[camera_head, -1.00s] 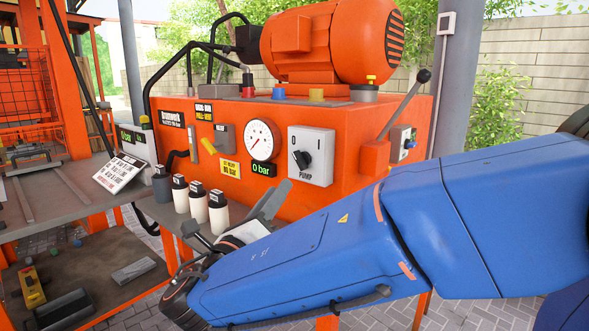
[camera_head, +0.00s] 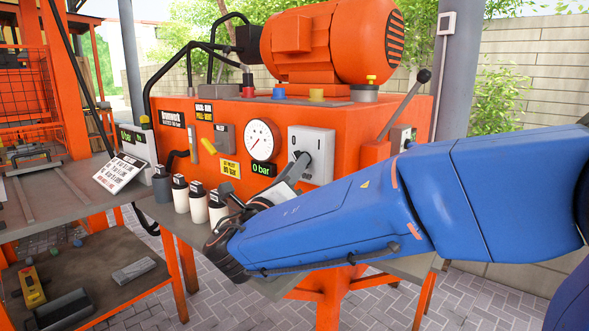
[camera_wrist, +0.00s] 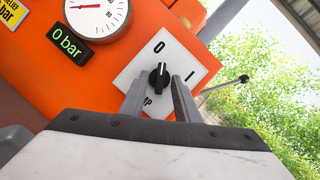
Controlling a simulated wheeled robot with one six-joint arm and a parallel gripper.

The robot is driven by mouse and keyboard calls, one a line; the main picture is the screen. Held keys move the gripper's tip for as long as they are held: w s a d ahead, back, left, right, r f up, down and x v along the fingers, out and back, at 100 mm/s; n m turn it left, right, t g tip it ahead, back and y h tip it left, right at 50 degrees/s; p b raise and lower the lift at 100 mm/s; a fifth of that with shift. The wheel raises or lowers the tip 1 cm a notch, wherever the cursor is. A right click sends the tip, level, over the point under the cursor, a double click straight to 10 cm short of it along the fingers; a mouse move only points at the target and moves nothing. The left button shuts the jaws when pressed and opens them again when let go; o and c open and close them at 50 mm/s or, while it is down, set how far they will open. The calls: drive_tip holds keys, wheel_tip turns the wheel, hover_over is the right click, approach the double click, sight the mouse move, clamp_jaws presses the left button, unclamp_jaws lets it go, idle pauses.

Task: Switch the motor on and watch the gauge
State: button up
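The pump switch is a grey-white plate (camera_head: 318,145) marked 0 and I on the orange power unit; it also shows in the wrist view (camera_wrist: 183,58). Its black knob (camera_wrist: 159,78) has its white mark pointing to the 0. My gripper (camera_wrist: 159,84) is open, with one finger on each side of the knob; I cannot tell if they touch it. In the head view my fingers partly cover the knob. The round white gauge (camera_head: 261,141) is left of the switch, its needle at the low end. The digital display (camera_head: 262,169) below reads 0 bar.
The orange motor (camera_head: 332,42) sits on top of the unit. A lever (camera_head: 404,104) stands right of the switch. Several bottles (camera_head: 198,203) stand below the gauge, close to my wrist. A bench with a sign (camera_head: 120,172) is at the left.

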clamp_jaws()
drive_tip(key=shift+m, duration=0.3)
drive_tip(key=shift+w+a+m+g+h, duration=0.15)
drive_tip(key=shift+m+g+h, duration=1)
drive_tip(key=shift+m, duration=2.1)
drive_tip(key=shift+w+a+m+g+h, duration=0.15)
drive_tip(key=shift+m+g+h, duration=1)
drive_tip(key=shift+m, duration=2.05)
drive_tip(key=shift+w+a+m+g+h, duration=0.15)
drive_tip(key=shift+m+g+h, duration=0.95)
drive_tip(key=shift+m, duration=2.15)
drive_tip(key=shift+a+h, duration=0.1)
drive_tip(key=shift+h, duration=0.4)
